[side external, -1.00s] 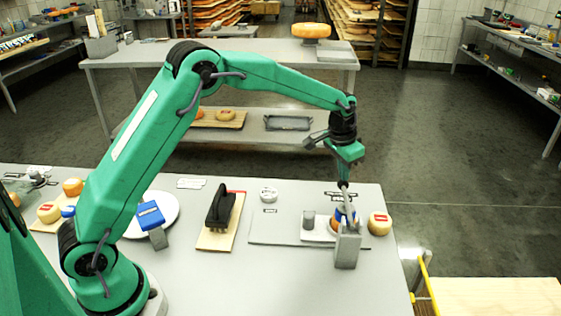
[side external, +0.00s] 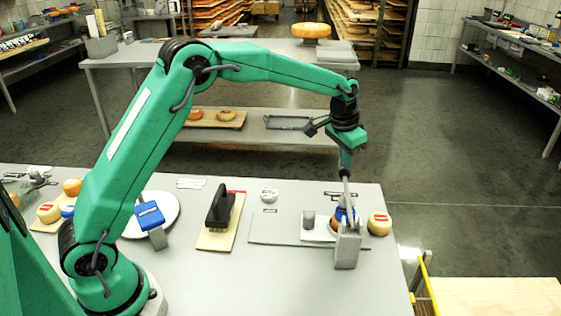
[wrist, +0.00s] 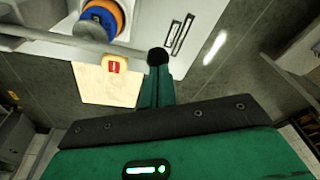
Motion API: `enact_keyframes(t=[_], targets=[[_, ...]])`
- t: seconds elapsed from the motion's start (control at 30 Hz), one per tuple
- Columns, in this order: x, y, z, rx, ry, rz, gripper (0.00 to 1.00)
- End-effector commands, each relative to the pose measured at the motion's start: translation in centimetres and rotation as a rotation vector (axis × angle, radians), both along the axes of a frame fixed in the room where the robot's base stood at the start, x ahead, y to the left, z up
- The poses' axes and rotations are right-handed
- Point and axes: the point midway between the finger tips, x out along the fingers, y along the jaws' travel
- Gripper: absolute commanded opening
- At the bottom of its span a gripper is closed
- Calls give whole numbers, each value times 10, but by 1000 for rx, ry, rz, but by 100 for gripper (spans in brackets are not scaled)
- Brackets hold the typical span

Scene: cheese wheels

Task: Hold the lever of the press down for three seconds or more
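The press (side external: 348,250) is a grey block at the front right of the near table. Its thin grey lever (side external: 347,190) stands steeply up from it in the side view. In the wrist view the lever (wrist: 60,42) crosses the upper left as a bar, with a black knob (wrist: 158,56) at its end. My gripper (side external: 346,168) points down at the lever's upper end. In the wrist view its green fingers (wrist: 157,88) are together, right at the knob; contact is unclear. An orange cheese with a blue top (wrist: 100,20) is beside the press, partly hidden in the side view.
A yellow cheese (side external: 380,223) with a red label stands close right of the press, near the table's edge. A small grey cylinder (side external: 309,220) stands to the left. A black-handled tool (side external: 219,208) on a board and a white plate (side external: 170,228) are farther left.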

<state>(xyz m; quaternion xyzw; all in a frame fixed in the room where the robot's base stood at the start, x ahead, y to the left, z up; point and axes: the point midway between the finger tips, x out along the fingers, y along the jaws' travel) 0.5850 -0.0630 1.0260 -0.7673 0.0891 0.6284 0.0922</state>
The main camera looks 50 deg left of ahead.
Motion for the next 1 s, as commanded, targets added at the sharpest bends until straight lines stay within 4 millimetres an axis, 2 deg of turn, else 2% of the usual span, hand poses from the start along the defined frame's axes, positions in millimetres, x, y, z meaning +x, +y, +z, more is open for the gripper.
enact_keyframes(t=[1.0], targets=[[0,0,36,-1,-2,0,0]])
